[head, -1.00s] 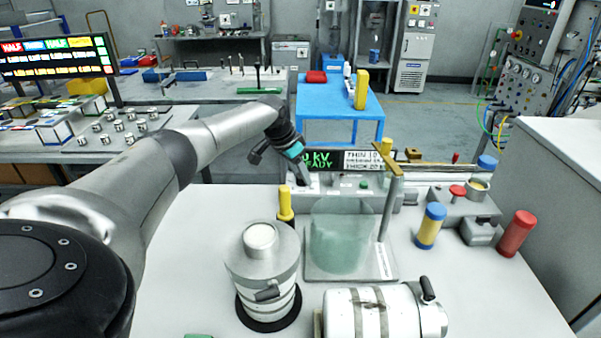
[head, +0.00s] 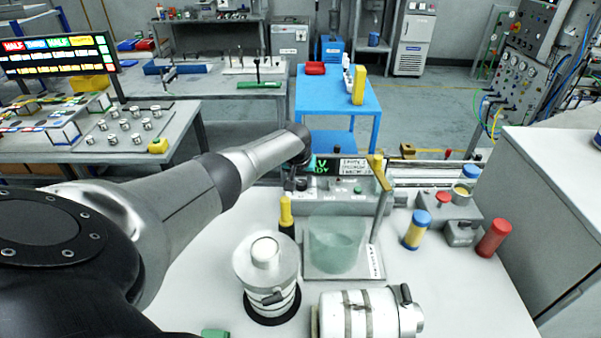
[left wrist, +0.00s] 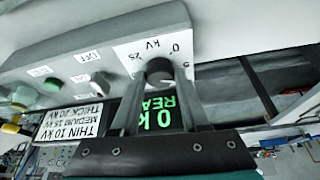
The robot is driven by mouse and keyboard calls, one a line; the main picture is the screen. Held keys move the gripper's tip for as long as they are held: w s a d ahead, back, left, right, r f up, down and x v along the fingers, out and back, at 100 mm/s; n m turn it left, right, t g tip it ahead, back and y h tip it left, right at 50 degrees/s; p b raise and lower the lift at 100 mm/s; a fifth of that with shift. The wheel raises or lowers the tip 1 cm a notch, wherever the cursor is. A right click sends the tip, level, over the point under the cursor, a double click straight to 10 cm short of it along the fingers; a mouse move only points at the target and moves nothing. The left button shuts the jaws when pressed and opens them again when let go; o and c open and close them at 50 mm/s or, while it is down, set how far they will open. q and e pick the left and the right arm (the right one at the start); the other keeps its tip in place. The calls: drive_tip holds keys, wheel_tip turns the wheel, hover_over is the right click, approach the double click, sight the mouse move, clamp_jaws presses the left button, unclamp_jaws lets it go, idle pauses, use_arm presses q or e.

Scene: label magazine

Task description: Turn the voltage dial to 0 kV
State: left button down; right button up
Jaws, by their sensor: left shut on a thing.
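The voltage dial (left wrist: 160,68) is a dark round knob on a white scale plate marked 0, kV and 25 in the left wrist view. My left gripper (left wrist: 165,78) is shut on it, one finger on each side. In the head view my left gripper (head: 303,178) reaches down to the grey control box (head: 345,199) at the back of the white table, and hides the dial there. The green display (left wrist: 158,112) shows 0 k and REA, partly covered by the fingers. I cannot tell exactly where the dial's pointer stands. My right gripper is not in view.
A glass vessel (head: 335,245) with a slanted post stands in front of the box. A white canister (head: 265,262), a lying cylinder (head: 365,315) and a yellow-blue cylinder (head: 416,230) stand nearby. A sign (left wrist: 72,120) lists THIN 10, MEDIUM 15, THICK 20 kV.

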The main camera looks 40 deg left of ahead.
use_arm(q)
drive_tip(key=shift+d+n, duration=0.15)
drive_tip(key=shift+n, duration=0.85)
drive_tip(key=shift+f+n+g+y, duration=0.1)
drive_tip(key=shift+n+g+y, duration=0.3)
drive_tip(key=n+b, duration=0.1)
drive_tip(key=n, duration=0.1)
drive_tip(key=shift+w+f+n+g+y+b, duration=0.1)
drive_tip(key=shift+w+n+g+y+b, duration=0.05)
drive_tip(key=shift+n+g+y+b, duration=0.2)
drive_tip(key=n+g+b, duration=0.1)
drive_tip(key=n+b, duration=0.2)
drive_tip(key=b, duration=0.2)
drive_tip(key=n+g+b, duration=0.1)
drive_tip(key=n+b, duration=0.2)
drive_tip(key=b, duration=0.3)
drive_tip(key=shift+w+y, duration=0.1)
drive_tip(key=shift+y, duration=0.15)
drive_tip(key=shift+n+g+b, duration=0.45)
drive_tip(key=shift+n+b, duration=0.3)
drive_tip(key=shift+b, duration=0.95)
drive_tip(key=shift+r, duration=0.2)
drive_tip(key=shift+c, duration=2.1)
unclamp_jaws()
